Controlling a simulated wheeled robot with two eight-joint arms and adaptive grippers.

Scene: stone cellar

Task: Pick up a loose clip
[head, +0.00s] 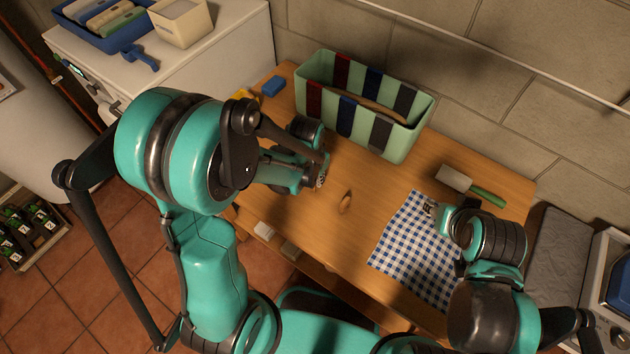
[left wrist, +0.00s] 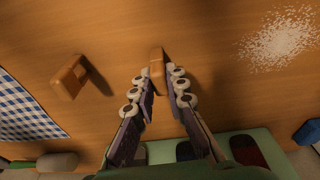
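A small wooden clip (head: 345,202) lies loose on the table in the head view. It also shows at the left of the left wrist view (left wrist: 69,77). A second tan clip (left wrist: 157,64) is between the fingertips of my left gripper (left wrist: 160,82), which look closed onto it. In the head view my left gripper (head: 320,178) is low over the table, left of the loose clip, its held clip hard to make out. My right gripper (head: 430,208) is over the checkered cloth; its fingers are too small to judge.
A green bin (head: 417,140) with dark red, blue and black bands stands at the table's back. A blue block (head: 273,86) lies left of it. White powder (left wrist: 285,38) is scattered on the table.

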